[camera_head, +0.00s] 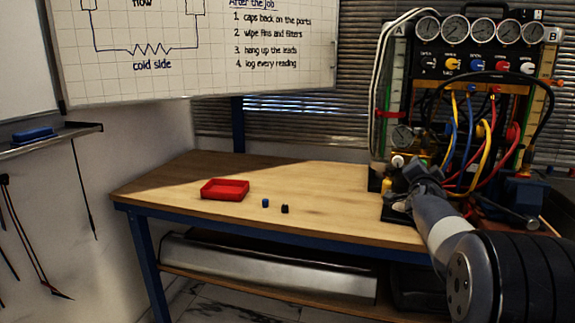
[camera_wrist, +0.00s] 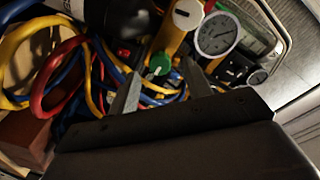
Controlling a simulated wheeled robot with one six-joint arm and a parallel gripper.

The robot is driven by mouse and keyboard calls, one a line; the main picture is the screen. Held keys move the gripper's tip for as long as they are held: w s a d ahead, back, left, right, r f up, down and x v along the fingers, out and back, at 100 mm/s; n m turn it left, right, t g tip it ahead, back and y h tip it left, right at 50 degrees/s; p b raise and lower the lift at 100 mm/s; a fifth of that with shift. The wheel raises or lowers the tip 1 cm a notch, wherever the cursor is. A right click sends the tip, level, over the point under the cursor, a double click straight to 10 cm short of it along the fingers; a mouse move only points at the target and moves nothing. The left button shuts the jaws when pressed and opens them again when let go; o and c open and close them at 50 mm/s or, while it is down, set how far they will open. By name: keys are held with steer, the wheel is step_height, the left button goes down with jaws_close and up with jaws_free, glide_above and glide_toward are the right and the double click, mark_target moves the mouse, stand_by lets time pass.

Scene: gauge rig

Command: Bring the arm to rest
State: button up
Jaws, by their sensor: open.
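My gripper (camera_head: 418,172) is at the right end of the workbench, close in front of the gauge rig (camera_head: 470,62). In the wrist view its two fingers stand apart, and my gripper (camera_wrist: 160,88) is open with nothing held between the fingers. Beyond the fingertips are a green knob (camera_wrist: 160,63), a white knob (camera_wrist: 187,14) and a small round gauge (camera_wrist: 217,33). Whether a finger touches any of them, I cannot tell. My arm reaches in from the lower right and hides part of the rig's base.
Yellow, red and blue hoses (camera_head: 484,145) hang close around my gripper. A red tray (camera_head: 225,189), a blue cap (camera_head: 265,203) and a black cap (camera_head: 285,209) are on the workbench (camera_head: 340,205). The bench's left part is mostly free. A whiteboard (camera_head: 200,50) is behind.

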steer(key=shift+w+d+n+p, duration=0.15)
steer(key=shift+w+n+p, duration=0.2)
steer(key=shift+n+p, duration=2.2)
steer(key=shift+w+d+n+p, duration=0.1)
steer(key=shift+w+n+p, duration=0.3)
steer(key=shift+n+p, duration=2.1)
steer(key=shift+w+d+n+p, duration=0.25)
steer(key=shift+n+p, duration=0.8)
steer(key=shift+n, duration=3)
steer(key=shift+w+a, duration=0.1)
